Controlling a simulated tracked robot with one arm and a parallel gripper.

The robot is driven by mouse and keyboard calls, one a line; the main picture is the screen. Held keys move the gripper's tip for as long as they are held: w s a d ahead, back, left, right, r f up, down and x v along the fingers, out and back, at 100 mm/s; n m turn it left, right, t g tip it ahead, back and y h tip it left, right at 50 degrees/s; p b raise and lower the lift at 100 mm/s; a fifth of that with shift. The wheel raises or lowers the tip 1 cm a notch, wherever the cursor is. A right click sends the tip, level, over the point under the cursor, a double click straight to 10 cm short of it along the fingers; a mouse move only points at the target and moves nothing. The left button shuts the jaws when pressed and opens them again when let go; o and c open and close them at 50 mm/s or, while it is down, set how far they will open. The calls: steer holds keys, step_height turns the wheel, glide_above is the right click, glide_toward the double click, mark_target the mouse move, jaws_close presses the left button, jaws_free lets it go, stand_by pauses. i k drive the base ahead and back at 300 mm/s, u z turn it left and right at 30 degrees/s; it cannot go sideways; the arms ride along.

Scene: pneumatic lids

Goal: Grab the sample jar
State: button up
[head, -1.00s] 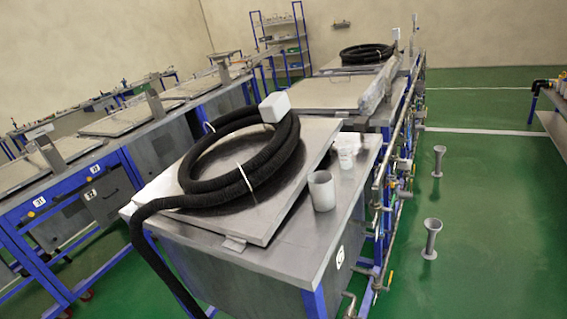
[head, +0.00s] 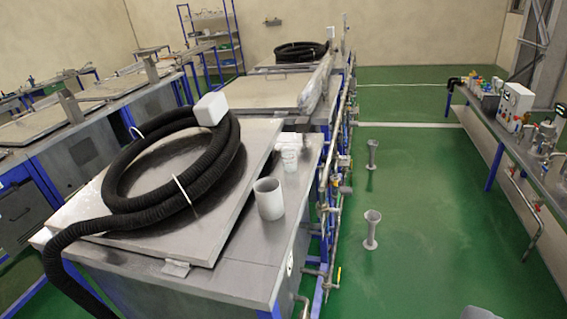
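A white open cylindrical cup (head: 269,199) stands upright on the steel tabletop (head: 262,243), near its right edge. A smaller white lidded-looking container (head: 289,150) stands farther back on the same top; its details are too small to tell. Either may be the sample jar; I cannot tell which. My gripper is not in view.
A coiled black hose (head: 125,205) lies on the metal lid (head: 205,225) left of the cup, with a white box (head: 210,109) behind. Pipes and valves line the table's right side. Two grey flared stands (head: 371,230) are on the green floor. A bench (head: 515,150) is at right.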

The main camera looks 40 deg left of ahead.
mark_target(290, 160)
steer(key=i, duration=1.65)
steer(key=z, duration=0.05)
